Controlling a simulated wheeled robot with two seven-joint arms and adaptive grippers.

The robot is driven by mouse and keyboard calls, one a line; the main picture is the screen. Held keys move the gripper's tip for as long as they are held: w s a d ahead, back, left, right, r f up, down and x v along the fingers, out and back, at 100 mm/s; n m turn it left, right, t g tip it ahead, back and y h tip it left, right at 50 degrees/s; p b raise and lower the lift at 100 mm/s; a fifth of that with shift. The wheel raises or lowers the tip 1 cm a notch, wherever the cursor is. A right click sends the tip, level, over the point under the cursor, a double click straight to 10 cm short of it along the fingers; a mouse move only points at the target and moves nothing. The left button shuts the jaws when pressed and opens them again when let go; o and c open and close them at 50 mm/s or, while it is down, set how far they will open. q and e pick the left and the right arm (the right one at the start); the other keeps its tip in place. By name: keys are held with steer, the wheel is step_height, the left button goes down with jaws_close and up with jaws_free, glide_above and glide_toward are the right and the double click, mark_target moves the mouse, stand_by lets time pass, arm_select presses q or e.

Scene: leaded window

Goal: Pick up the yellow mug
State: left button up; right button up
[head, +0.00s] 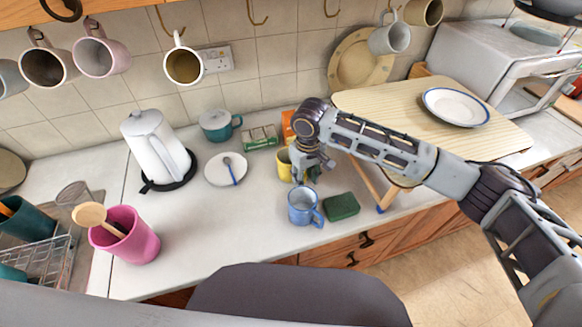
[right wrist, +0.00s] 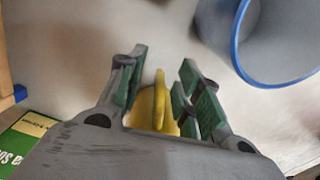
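The yellow mug (head: 283,164) stands on the counter, partly hidden behind my right gripper (head: 305,172) in the head view. In the right wrist view its yellow handle (right wrist: 159,103) lies between the two green-padded fingers of the right gripper (right wrist: 163,68). The fingers are spread, with a gap on each side of the handle. Most of the mug's body is hidden by the gripper in that view. My left gripper is not in view.
A blue mug (head: 302,207) stands close in front of the gripper, and it also shows in the right wrist view (right wrist: 275,42). A dark green sponge (head: 341,206) lies beside it. A wooden folding table (head: 400,105) stands to the right. A small plate (head: 225,168) lies to the left.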

steer(key=shift+f, duration=0.4)
steer(key=shift+c, duration=0.2)
jaws_close()
steer(key=shift+r, duration=0.1)
